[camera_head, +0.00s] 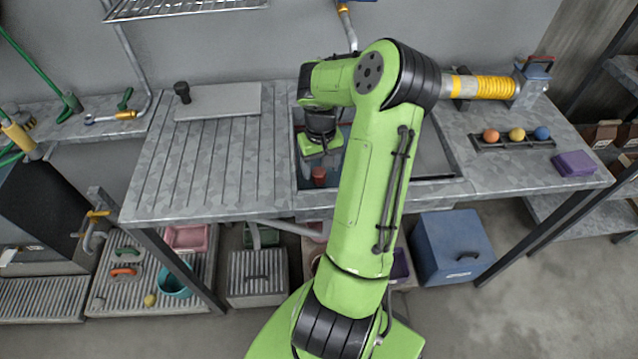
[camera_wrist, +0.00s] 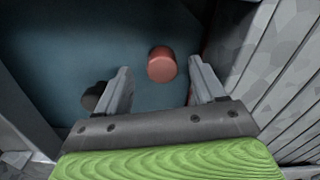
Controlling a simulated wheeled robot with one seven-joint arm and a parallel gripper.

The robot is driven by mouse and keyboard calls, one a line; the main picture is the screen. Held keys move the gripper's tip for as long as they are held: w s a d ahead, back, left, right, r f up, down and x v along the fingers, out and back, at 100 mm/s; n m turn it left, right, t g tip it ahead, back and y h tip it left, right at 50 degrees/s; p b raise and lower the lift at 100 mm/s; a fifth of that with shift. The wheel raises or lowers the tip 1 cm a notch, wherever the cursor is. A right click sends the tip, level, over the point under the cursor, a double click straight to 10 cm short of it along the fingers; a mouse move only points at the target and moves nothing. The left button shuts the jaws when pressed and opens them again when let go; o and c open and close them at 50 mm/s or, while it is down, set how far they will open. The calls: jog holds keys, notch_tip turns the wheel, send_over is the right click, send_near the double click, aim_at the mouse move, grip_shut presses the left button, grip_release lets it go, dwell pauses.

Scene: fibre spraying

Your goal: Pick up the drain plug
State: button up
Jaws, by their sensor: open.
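A short red cylinder, which looks like the drain plug (camera_head: 319,177), is in the sink (camera_head: 436,179) in the middle of the counter. In the wrist view, the red plug (camera_wrist: 162,66) appears in line with the gap between the fingertips, on the blue-grey sink floor. My gripper (camera_wrist: 160,74) is open and empty, with a finger on either side of the plug in the picture. I cannot tell the remaining distance to it. In the head view my gripper (camera_head: 320,158) points down into the sink, and its fingers are partly hidden.
A dark round thing (camera_wrist: 93,97), partly behind the left finger, is in the sink. The sink walls are close around my gripper. A ribbed draining surface (camera_head: 165,180) lies to the left. A ball rack (camera_head: 545,143) and purple block (camera_head: 574,163) are on the right.

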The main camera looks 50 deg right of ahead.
aim_at(320, 182)
notch_tip(320, 182, down, 7)
jog(key=shift+r+b, duration=0.1)
jog(key=shift+b, duration=1)
jog(key=shift+a+r, duration=0.1)
jog(key=shift+c, duration=0.2)
